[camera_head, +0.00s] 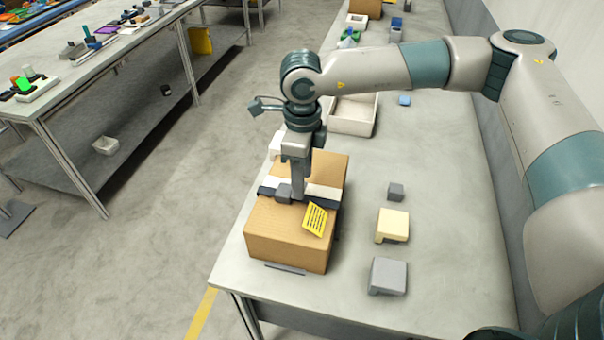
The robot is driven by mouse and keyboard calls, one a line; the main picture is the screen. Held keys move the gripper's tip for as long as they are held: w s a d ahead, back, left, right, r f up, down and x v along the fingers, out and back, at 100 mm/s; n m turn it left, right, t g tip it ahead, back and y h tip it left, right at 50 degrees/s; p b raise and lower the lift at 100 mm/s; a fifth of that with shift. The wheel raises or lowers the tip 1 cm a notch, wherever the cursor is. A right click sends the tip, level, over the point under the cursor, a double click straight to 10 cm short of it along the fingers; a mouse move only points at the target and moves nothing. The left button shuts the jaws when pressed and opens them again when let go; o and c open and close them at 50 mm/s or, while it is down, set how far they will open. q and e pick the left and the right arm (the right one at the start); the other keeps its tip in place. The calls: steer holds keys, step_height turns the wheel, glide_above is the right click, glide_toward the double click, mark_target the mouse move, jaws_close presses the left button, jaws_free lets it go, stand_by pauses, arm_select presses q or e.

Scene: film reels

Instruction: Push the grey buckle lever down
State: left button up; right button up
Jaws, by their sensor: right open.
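A cardboard box (285,232) sits at the front left of the workbench. My right gripper (298,197) points straight down at the box top, just right of the grey part. It is open, and its fingers hide part of the strap. I cannot tell whether the fingertips touch the buckle. My left gripper is not in view.
A yellow printed label (315,219) is on the box. A grey block (388,276), a cream block (392,225) and a small dark grey block (396,192) lie to the right. A white bin (366,122) stands behind. The bench's front right is clear.

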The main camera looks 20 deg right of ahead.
steer(key=shift+f, duration=0.55)
